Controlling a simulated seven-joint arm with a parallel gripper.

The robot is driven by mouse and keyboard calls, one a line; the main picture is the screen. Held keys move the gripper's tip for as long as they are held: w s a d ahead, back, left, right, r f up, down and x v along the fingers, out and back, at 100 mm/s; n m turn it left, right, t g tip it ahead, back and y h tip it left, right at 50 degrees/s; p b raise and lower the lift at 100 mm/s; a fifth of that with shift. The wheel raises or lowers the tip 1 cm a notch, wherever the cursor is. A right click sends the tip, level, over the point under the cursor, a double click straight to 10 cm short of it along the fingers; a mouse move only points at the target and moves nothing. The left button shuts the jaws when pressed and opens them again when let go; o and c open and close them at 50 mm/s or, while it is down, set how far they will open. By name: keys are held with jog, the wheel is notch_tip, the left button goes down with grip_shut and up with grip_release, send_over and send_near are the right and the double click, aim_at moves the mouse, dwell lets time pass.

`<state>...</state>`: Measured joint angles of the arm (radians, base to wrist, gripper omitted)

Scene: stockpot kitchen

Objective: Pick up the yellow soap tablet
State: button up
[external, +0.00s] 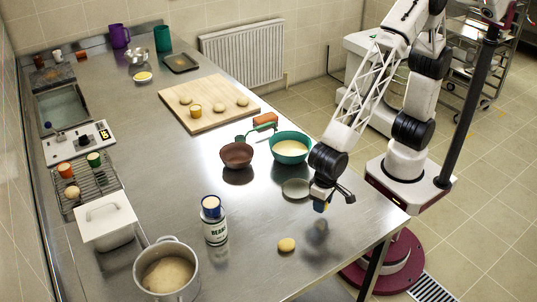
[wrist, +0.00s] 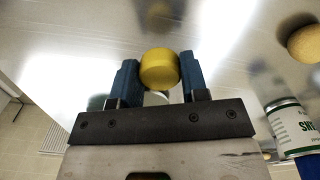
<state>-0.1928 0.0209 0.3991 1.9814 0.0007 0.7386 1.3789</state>
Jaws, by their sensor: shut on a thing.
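The yellow soap tablet (wrist: 159,68) is a round, thick yellow piece between the blue fingers of my gripper (wrist: 158,76) in the wrist view. Both fingers press on its sides, so my gripper is shut on it. In the external view my gripper (external: 321,204) points down above the front right part of the steel table, with a blurred reflection below it. The tablet is mostly hidden by the fingers there. It appears held clear of the table top.
A tan potato-like lump (external: 286,245) lies left of and nearer than my gripper. The table's right edge is close.

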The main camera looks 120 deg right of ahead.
jog(key=s, duration=0.4)
jog(key=s+d, duration=0.1)
jog(key=s, duration=0.3)
jog(key=s+d+r, duration=0.1)
jog(key=s, duration=0.3)
jog(key=shift+s+d+r, duration=0.1)
jog(key=shift+s+d, duration=0.05)
dwell(0.4)
